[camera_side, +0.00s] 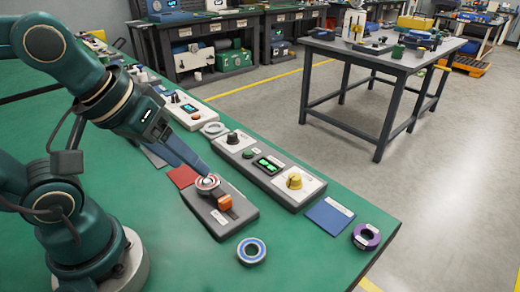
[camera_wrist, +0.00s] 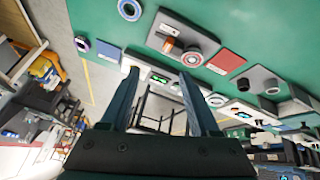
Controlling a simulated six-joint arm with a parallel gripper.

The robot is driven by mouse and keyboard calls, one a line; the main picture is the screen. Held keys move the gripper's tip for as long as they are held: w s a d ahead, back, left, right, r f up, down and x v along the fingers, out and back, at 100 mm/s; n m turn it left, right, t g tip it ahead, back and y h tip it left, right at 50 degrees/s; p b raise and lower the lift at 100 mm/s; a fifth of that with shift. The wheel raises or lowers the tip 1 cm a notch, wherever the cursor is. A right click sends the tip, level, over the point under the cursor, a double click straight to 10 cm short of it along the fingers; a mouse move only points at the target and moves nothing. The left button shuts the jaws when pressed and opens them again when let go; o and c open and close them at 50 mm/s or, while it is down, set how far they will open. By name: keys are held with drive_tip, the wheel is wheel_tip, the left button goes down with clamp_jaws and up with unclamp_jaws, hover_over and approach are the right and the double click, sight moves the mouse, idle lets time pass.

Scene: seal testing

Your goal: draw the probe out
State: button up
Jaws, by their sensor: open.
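A grey block (camera_side: 222,217) sits on the green bench and also shows at the top of the wrist view (camera_wrist: 205,38). On it are a round red-and-white fitting (camera_side: 207,183) and a dark piece with an orange block (camera_side: 224,202). The fitting also shows in the wrist view (camera_wrist: 192,58). I cannot tell which of these parts is the probe. My gripper (camera_side: 204,172) is at the fitting in the side view, its fingertips partly overlapping it; contact is unclear. In the wrist view my gripper (camera_wrist: 160,76) has its fingers apart with nothing held between them.
A control panel with a yellow knob (camera_side: 294,181) stands right behind the block. A red pad (camera_side: 183,176), a blue pad (camera_side: 330,215), a blue ring (camera_side: 251,252) and a purple ring (camera_side: 366,237) lie around it.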

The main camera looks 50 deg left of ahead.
drive_tip(key=w+f+n+g, duration=0.2)
drive_tip(key=w+n, duration=0.3)
drive_tip(key=n, duration=0.5)
drive_tip(key=n+g, duration=0.3)
drive_tip(key=n, duration=0.1)
hover_over(225, 199)
wheel_tip(225, 199, down, 6)
drive_tip(key=shift+w+r, duration=0.1)
drive_tip(key=shift+w, duration=0.05)
drive_tip(key=shift+f+g, duration=0.4)
drive_tip(key=shift+f, duration=2.6)
clamp_jaws()
drive_tip(key=shift+r, duration=0.1)
